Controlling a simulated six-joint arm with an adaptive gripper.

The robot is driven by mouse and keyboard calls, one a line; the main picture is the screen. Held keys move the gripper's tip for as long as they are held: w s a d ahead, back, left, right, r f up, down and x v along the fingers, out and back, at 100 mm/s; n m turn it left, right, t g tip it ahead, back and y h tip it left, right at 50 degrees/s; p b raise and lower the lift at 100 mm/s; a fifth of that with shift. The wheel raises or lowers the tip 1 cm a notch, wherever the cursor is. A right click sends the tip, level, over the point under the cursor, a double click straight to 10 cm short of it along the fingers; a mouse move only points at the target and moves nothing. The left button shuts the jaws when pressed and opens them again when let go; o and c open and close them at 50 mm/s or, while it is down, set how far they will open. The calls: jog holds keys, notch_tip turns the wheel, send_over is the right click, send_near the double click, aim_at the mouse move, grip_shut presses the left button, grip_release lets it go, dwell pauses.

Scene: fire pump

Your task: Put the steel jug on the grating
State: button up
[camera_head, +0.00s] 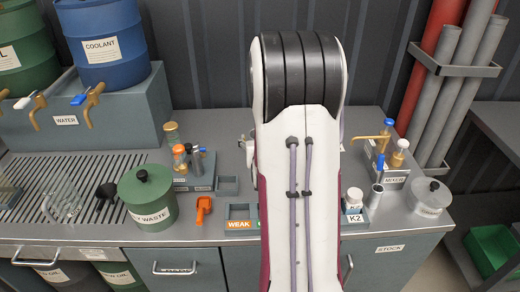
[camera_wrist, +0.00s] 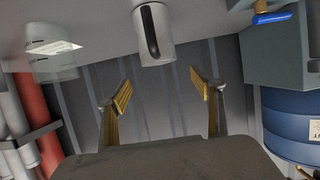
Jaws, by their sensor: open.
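The steel jug (camera_wrist: 165,45) shows in the wrist view, where the scene is upside down. It is a shiny cylinder with a black handle facing me, standing on the grey worktop. My gripper (camera_wrist: 163,95) is open and empty, its two yellow-padded fingers spread apart. The jug lies beyond the fingers and nearer the picture's top, not between them. In the head view my arm hides the gripper and most or all of the jug. The slatted grating (camera_head: 88,170) is at the left of the worktop in the head view.
Bottles (camera_head: 180,155), an orange scoop (camera_head: 203,207) and small trays (camera_head: 240,212) lie between grating and arm. The blue coolant drum (camera_head: 100,45) with taps stands behind.

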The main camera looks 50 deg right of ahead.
jog(key=shift+r, duration=0.5)
jog(key=shift+w+d+r, duration=0.15)
jog(key=shift+w+d, duration=0.15)
jog(key=shift+w, duration=0.05)
jog(key=shift+w+d+r+n+t+y, duration=0.4)
jog(key=shift+w+d+n+t+y, duration=0.1)
jog(key=shift+w+n+t, duration=0.1)
jog(key=shift+w+d+r+n+t+y, duration=0.4)
jog(key=shift+w+d+n+t, duration=0.1)
jog(key=shift+w+t, duration=0.1)
jog(key=shift+w+d+r+n+t+y, duration=0.15)
jog(key=shift+w+d+n+t+y, duration=0.2)
jog(key=shift+n+y, duration=0.3)
jog(key=shift+s+d+f+n+y, duration=0.25)
jog(key=shift+s+f+n+y, duration=0.4)
jog(key=shift+f, duration=0.6)
jog(key=shift+s+d+f+n+y, duration=0.25)
jog(key=shift+f+n+y, duration=0.25)
jog(key=shift+f+y, duration=0.55)
jog(key=shift+s+d+f+n+y, duration=0.2)
jog(key=shift+s+f+n+y, duration=0.4)
jog(key=shift+f, duration=0.85)
jog(key=shift+w, duration=0.1)
jog(key=shift+x, duration=2.45)
